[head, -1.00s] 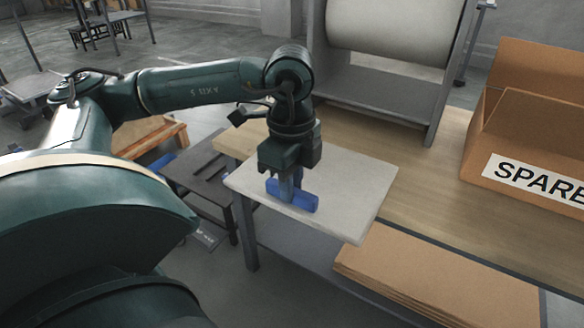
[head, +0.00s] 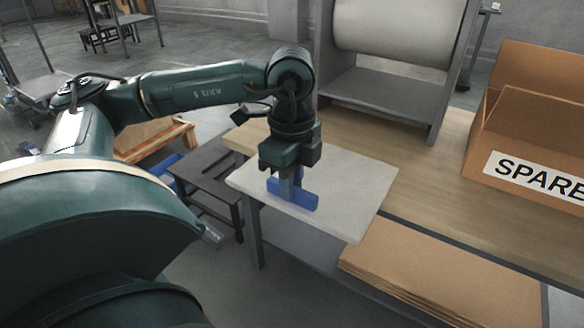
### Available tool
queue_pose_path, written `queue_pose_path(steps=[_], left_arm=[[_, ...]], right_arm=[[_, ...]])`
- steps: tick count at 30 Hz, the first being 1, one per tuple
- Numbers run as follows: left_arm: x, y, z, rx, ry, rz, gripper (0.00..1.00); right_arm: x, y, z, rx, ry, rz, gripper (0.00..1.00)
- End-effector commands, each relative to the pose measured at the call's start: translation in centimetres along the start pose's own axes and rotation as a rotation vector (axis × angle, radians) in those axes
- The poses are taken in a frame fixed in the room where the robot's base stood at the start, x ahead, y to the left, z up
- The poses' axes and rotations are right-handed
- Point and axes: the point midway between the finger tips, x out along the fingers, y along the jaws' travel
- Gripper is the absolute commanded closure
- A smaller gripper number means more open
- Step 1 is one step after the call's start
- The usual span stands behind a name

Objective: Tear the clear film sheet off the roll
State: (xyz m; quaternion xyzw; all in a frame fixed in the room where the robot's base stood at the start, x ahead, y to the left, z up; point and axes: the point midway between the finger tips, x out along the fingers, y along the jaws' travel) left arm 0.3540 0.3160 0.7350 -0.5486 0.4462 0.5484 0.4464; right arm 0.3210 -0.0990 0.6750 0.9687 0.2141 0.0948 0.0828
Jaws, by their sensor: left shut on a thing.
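The roll (head: 398,28) is a wide, pale cylinder on a grey stand at the top, cut off by the picture's upper edge. A flat, pale, opaque-looking sheet or board (head: 345,205) lies on the left end of the wooden bench and juts past its front edge. I cannot tell if it is the film; no clear film is distinguishable. My left gripper (head: 290,184) points down over the pale sheet, shut on a blue piece (head: 297,194) with a wide, flat bar at its foot. The bar is at the sheet's surface; I cannot tell whether it touches. My right gripper is not in view.
An open cardboard box (head: 522,155) marked "SPARE" stands on the wooden bench (head: 440,165) at right. Flat brown cardboard (head: 430,275) is stacked on a shelf below. A dark low table (head: 212,180) stands left of the bench. The bench between sheet and box is clear.

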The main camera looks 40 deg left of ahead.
Motion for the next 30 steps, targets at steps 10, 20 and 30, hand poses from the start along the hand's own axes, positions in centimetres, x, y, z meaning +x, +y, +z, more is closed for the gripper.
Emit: queue_pose_path(steps=[10, 20, 30], left_arm=[[0.0, 0.0, 0.0, 0.0, 0.0, 0.0, 1.0], [-2.8, 0.6, 0.0, 0.001, 0.0, 0.0, 1.0], [-5.5, 1.3, 0.0, 0.001, 0.0, 0.0, 1.0]], right_arm=[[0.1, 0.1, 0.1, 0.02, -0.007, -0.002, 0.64], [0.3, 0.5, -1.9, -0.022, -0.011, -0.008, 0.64], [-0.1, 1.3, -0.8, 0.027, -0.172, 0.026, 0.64]])
